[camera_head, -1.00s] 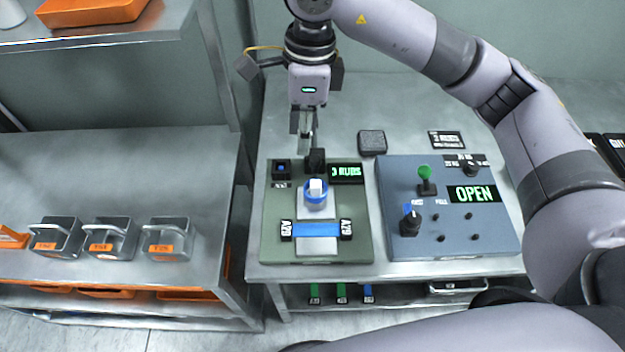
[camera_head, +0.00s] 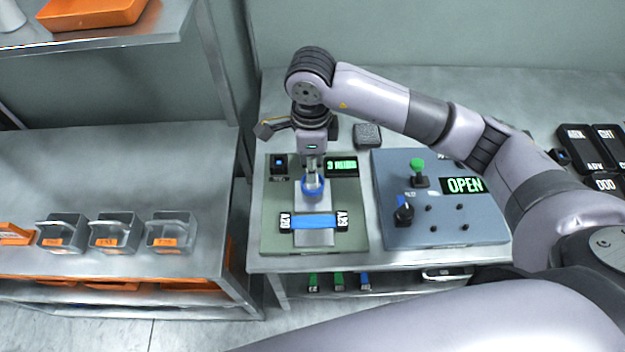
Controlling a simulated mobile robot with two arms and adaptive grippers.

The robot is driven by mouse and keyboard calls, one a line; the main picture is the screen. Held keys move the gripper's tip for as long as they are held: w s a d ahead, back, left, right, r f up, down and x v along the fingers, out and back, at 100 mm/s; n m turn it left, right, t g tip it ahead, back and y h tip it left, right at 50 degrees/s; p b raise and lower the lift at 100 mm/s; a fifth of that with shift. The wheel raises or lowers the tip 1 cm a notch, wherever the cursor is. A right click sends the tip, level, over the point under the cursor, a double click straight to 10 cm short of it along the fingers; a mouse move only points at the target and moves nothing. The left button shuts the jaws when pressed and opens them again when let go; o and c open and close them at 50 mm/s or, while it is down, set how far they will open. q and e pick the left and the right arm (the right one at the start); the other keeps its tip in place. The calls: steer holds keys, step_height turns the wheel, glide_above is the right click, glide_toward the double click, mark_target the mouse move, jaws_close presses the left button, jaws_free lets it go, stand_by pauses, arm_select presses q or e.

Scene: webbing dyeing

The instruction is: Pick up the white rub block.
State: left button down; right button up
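The white rub block (camera_head: 313,182) sits in a round blue holder (camera_head: 312,190) on the grey-green rub station (camera_head: 350,239) and is mostly hidden by my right gripper. My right gripper (camera_head: 313,176) points straight down over the block, its fingertips at the block's height. The fingers are too small and overlapped to tell whether they grip it. A blue webbing strip (camera_head: 314,222) lies across the pale bed in front, with a dark labelled clamp at each end. My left gripper is not in view.
A blue-grey panel (camera_head: 390,235) with knobs and a green "OPEN" display stands right of the station. A dark square pad (camera_head: 367,135) lies behind. Grey bins (camera_head: 115,230) with orange labels stand on the left shelf. Black labelled trays (camera_head: 577,150) lie far right.

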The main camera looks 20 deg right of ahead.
mark_target(313, 185)
step_height(313, 185, down, 4)
steer(key=shift+d+r+p, duration=0.15)
steer(key=shift+p, duration=0.7)
steer(key=shift+f, duration=0.4)
steer(key=shift+w, duration=0.1)
jaws_close()
